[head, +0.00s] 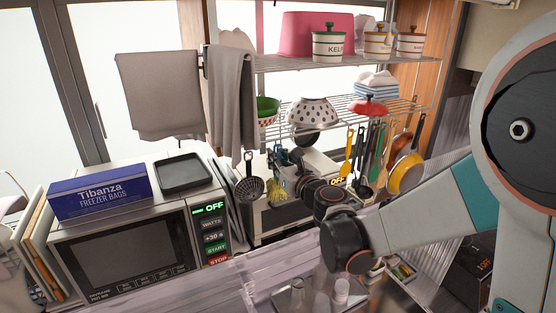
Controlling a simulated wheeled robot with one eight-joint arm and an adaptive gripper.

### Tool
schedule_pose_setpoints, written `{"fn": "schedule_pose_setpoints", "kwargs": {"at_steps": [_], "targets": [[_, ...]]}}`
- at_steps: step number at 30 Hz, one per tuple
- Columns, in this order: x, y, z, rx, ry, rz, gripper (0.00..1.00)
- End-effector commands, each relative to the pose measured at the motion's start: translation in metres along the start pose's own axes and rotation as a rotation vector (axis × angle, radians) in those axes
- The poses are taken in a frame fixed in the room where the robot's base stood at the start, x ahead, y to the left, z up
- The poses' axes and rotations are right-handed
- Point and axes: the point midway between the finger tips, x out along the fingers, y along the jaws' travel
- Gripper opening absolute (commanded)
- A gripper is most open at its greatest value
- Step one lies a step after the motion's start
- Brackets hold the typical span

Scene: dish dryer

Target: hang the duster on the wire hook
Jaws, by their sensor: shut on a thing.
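The duster (276,189) shows as a small yellow, fluffy head, pointing down, below the wire shelves near the middle of the view. My gripper (284,168) is at the end of my arm, just above the yellow head, and is shut on the duster. The fingers and the duster's handle are small and partly mixed with the dark and blue shapes around them. I cannot make out the wire hook for certain among the hanging things under the lower wire shelf (345,108).
Several utensils, including a yellow spatula (347,155), and pans hang to the right. A microwave (130,245) with a freezer bag box (99,190) stands left. Grey towels (158,95) hang above. Glasses (320,300) stand in front.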

Motion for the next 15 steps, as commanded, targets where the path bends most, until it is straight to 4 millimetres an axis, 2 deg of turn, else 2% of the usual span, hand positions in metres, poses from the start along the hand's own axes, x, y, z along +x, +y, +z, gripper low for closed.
{"fn": "schedule_pose_setpoints", "kwargs": {"at_steps": [13,14,15], "targets": [[0.0000,0.0001,0.0002,0.000,0.000,0.000,0.00],[0.0000,0.0001,0.0002,0.000,0.000,0.000,0.24],[0.0000,0.0001,0.0002,0.000,0.000,0.000,0.33]]}}
